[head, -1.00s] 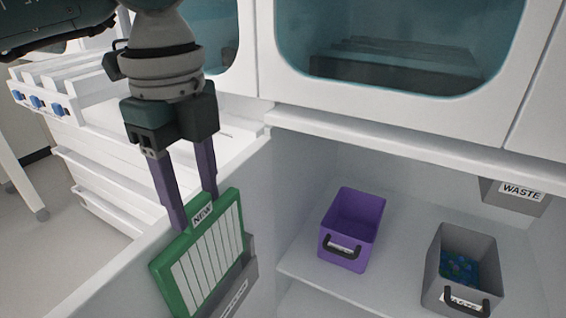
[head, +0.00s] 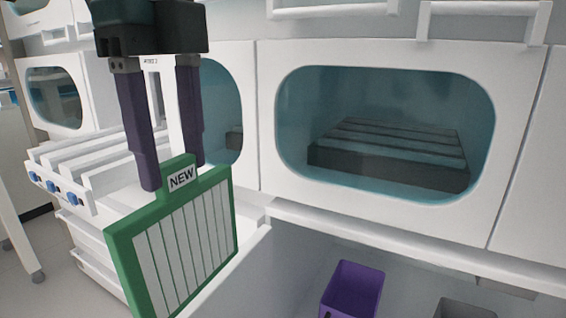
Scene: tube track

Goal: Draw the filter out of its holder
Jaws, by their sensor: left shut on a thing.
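A green-framed filter (head: 176,240) with white pleats and a tab marked NEW is in the head view at the lower left. My left gripper (head: 174,178) is above it with its two purple fingers pointing down, shut on the filter's tab. The filter hangs upright from the fingers, and its lower edge runs near the bottom of the picture. The grey holder is not visible in the current view. My right gripper is not in view.
A purple bin (head: 350,290) and a grey bin (head: 466,309) show at the bottom edge, both cut off. A white cabinet with a window (head: 385,130) stands behind. A white slotted rack (head: 90,160) is at the left, behind the filter.

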